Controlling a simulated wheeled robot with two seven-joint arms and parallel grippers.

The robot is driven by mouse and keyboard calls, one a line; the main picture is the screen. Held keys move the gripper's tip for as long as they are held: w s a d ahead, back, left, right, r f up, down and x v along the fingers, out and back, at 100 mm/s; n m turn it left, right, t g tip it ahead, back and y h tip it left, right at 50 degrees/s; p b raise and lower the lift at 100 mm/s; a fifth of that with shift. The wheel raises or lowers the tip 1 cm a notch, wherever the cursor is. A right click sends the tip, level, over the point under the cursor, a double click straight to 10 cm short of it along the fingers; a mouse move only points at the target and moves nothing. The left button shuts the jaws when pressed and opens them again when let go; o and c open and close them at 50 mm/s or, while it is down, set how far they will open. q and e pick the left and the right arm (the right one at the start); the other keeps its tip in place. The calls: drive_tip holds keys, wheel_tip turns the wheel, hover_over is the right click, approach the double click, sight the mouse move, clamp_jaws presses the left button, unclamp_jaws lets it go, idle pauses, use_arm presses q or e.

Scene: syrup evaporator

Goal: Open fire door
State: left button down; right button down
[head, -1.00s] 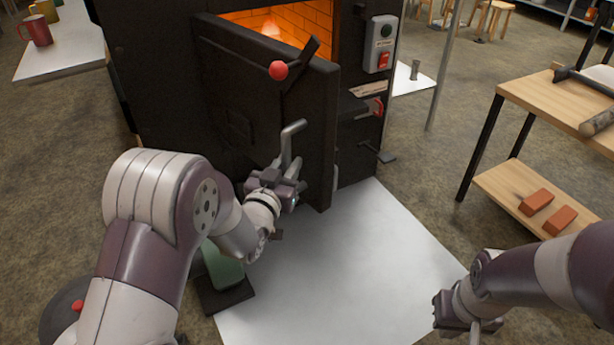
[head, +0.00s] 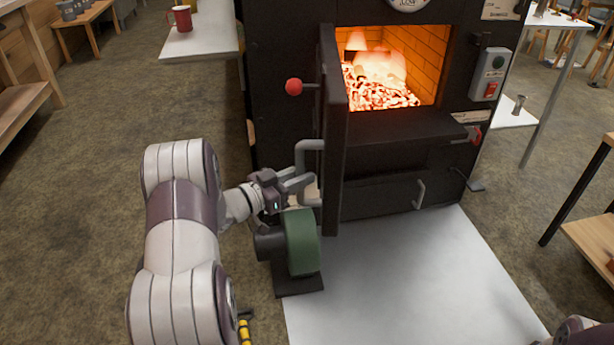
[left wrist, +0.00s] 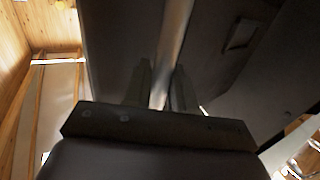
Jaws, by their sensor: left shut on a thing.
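The black fire door (head: 334,120) stands swung wide open, seen almost edge-on in the head view. Its grey bent handle (head: 309,147) sticks out to the left of the door. My left gripper (head: 299,184) is shut on the lower part of this handle. In the left wrist view the handle (left wrist: 175,38) runs as a pale bar up from between the two fingers (left wrist: 161,88), with the dark door face (left wrist: 225,85) behind. The firebox (head: 385,75) is exposed, with glowing embers inside. My right gripper is out of view; only a bit of that arm shows at the bottom right.
A green and black blower (head: 301,242) stands on the floor just below my left gripper. A pale floor sheet (head: 410,280) lies clear before the evaporator. A wooden shelf (head: 595,245) is at the right.

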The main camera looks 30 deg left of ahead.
use_arm(q)
drive_tip(key=shift+a+r, duration=0.1)
drive_tip(key=shift+a, duration=0.05)
drive_tip(key=c, duration=1.1)
unclamp_jaws()
drive_tip(key=shift+w, duration=0.1)
drive_tip(key=shift+o, duration=0.2)
drive_tip(key=shift+w, duration=0.15)
drive_tip(key=p+v, duration=0.3)
drive_tip(key=v, duration=0.9)
drive_tip(key=shift+s, duration=0.35)
drive_tip(key=shift+a+f, duration=0.1)
drive_tip(key=shift+f, duration=0.1)
